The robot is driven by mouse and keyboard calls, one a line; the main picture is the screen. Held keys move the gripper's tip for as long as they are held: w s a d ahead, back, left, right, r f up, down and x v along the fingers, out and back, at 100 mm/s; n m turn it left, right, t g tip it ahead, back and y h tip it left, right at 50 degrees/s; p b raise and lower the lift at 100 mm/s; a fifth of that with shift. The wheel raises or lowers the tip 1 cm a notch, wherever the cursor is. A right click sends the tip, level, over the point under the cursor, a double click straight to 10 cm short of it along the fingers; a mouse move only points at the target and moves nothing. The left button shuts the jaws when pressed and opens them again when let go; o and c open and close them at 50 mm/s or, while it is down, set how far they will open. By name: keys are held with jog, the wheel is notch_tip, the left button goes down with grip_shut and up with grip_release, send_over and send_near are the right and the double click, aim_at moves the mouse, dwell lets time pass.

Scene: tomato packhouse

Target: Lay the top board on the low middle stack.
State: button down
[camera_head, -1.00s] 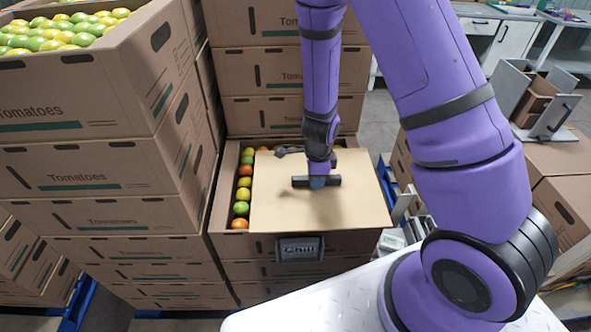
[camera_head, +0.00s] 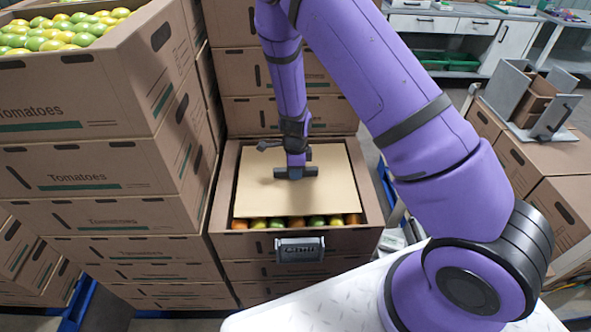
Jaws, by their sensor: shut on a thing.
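The top board (camera_head: 335,183) is a flat tan sheet over the open top crate of the low middle stack (camera_head: 350,243). It covers most of the opening. A row of red, orange and green tomatoes (camera_head: 317,221) shows along the near edge, and a narrow gap shows on the right. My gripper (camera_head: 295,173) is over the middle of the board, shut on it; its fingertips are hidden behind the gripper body. I cannot tell whether the board touches the crate rim.
A taller crate stack (camera_head: 95,160) with green and yellow tomatoes stands close on the left. Another tall stack (camera_head: 245,70) stands right behind. Closed cartons (camera_head: 550,170) stand on the right. A grey sign (camera_head: 299,250) hangs on the low stack's front.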

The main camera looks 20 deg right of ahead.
jog(key=c, duration=1)
grip_release()
jog(key=shift+o, duration=0.2)
jog(key=s+r+n+y, duration=0.1)
jog(key=s+r+n, duration=0.15)
jog(key=r, duration=1.05)
jog(key=s+r+n+y, duration=0.1)
jog(key=s+r+n, duration=0.15)
jog(key=r, duration=0.95)
jog(key=s+d+r+n+t+h, duration=0.1)
jog(key=s+d+r+n+t, duration=0.1)
jog(key=s+r+n, duration=0.6)
jog(key=s+d+r+n+t+h, duration=0.1)
jog(key=s+d+r+n+t, duration=0.2)
jog(key=s+r, duration=1)
jog(key=shift+s+d+n, duration=0.95)
jog(key=shift+s+n, duration=0.7)
jog(key=shift+n, duration=1.15)
